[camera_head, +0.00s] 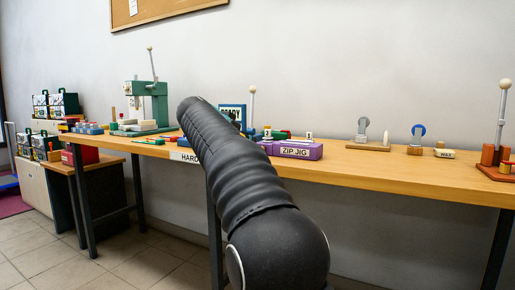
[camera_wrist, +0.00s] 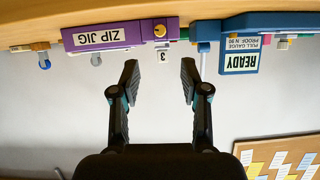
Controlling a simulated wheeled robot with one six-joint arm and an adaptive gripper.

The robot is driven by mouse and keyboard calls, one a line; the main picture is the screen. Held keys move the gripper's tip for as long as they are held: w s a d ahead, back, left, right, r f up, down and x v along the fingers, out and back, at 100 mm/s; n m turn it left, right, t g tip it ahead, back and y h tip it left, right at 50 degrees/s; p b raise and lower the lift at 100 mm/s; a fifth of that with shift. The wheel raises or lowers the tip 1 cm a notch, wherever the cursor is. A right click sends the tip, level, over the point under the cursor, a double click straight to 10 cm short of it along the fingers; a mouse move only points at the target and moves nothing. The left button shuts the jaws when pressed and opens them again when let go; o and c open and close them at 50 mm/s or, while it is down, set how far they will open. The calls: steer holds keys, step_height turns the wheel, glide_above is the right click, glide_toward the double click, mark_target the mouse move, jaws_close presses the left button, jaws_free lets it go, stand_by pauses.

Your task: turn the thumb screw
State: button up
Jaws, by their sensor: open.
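The wrist view is upside down. In it, a purple block labelled ZIP JIG (camera_wrist: 118,36) sits at the bench edge. A small round brass-coloured part (camera_wrist: 160,30), which looks like the thumb screw, is on the block's end face, above a small tag marked 3 (camera_wrist: 163,56). My gripper (camera_wrist: 159,80) is open and empty, its two fingers apart on either side of the line to that brass part, not touching it. In the head view the purple jig (camera_head: 297,149) stands on the bench, right of my arm; my arm hides most of my gripper.
A blue stand with a READY sign (camera_wrist: 240,62) is beside the jig. The wooden bench (camera_head: 380,168) also carries a green press (camera_head: 155,100), a WAX block (camera_head: 446,153) and a post with a white ball (camera_head: 504,85). A pinboard (camera_wrist: 285,155) hangs on the wall.

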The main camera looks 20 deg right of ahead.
steer(key=p+x, duration=0.1)
steer(key=x, duration=0.9)
steer(key=shift+w+d+f, duration=0.15)
steer(key=shift+d+f, duration=0.05)
steer(key=shift+d, duration=0.1)
jaws_close()
